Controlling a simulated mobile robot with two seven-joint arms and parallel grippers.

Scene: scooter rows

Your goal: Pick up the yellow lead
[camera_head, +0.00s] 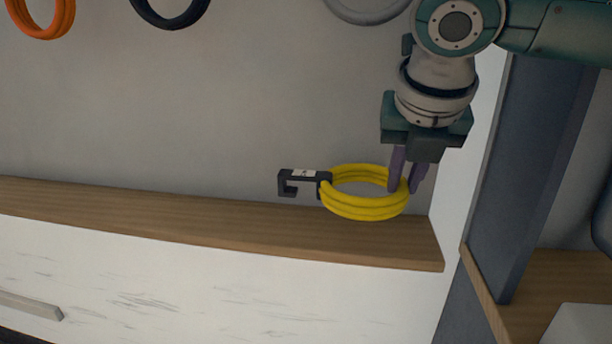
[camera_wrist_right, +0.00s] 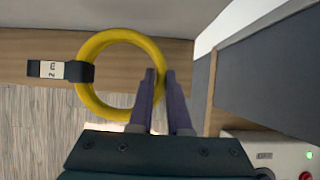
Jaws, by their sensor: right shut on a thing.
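The yellow lead (camera_head: 362,210) is a coiled ring with a black hooked clip (camera_head: 297,184) on its left side. My right gripper (camera_head: 406,188) is shut on the right side of the coil, with one finger on each side of it. The coil appears to be held just above the wooden ledge, though I cannot tell whether it touches it. The right wrist view shows the yellow lead (camera_wrist_right: 92,48) left of the fingers of the right gripper (camera_wrist_right: 160,76), with a white label on its black clip (camera_wrist_right: 57,70). My left gripper is not in view.
A wooden ledge (camera_head: 180,220) tops a white drawer front (camera_head: 200,290). A dark upright panel (camera_head: 530,160) stands close to the right. An orange coil (camera_head: 40,35), a dark coil (camera_head: 170,22) and a grey coil (camera_head: 366,18) hang on the wall. A white box (camera_wrist_right: 265,155) sits at lower right.

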